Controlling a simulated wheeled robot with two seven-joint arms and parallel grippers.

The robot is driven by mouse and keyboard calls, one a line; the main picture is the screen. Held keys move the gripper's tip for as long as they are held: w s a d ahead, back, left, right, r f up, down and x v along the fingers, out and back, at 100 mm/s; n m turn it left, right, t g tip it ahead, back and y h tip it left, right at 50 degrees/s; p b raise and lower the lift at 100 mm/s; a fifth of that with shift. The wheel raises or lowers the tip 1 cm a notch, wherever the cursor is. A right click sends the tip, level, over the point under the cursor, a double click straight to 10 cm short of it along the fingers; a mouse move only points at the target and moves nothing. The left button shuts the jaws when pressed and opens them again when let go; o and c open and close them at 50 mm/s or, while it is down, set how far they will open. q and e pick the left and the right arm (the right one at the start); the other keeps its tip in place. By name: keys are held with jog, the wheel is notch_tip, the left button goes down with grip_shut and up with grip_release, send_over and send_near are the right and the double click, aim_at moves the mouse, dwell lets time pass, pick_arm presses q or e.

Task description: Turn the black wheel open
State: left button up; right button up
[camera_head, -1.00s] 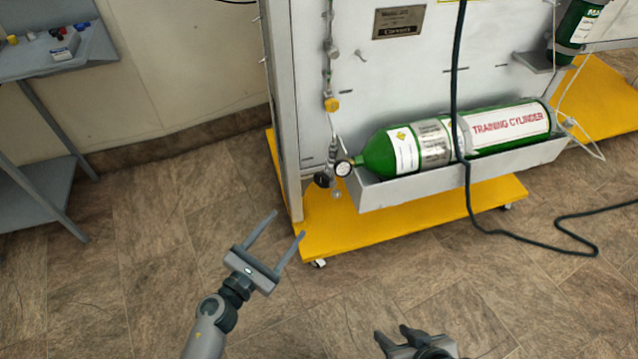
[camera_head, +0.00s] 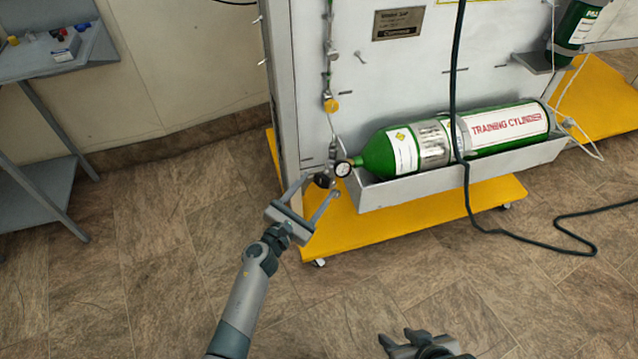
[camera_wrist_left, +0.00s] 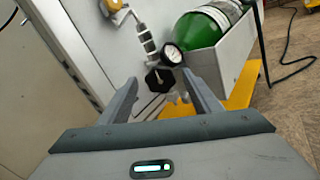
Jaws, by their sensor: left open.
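The black wheel (camera_head: 322,180) sits below the round gauge (camera_head: 343,169) at the neck end of the green training cylinder (camera_head: 480,135). In the left wrist view the black wheel (camera_wrist_left: 159,80) shows as a lobed knob ahead, between the fingertips in the picture. My left gripper (camera_head: 321,186) is open, its fingers pointing toward the wheel. I cannot tell whether either finger touches it. My right gripper (camera_head: 400,341) is at the bottom of the head view, away from the wheel, with its fingers spread apart.
The cylinder lies in a grey tray (camera_head: 400,190) on a white panel above a yellow base (camera_head: 350,232). A yellow knob (camera_head: 331,105) is on the line above. A dark hose (camera_head: 470,195) hangs over the cylinder. A grey table (camera_head: 40,62) stands left. The floor between is clear.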

aim_at(322, 180)
pick_arm(q)
jog(key=shift+x, duration=1.15)
jog(key=c, duration=1)
jog(key=shift+c, duration=0.2)
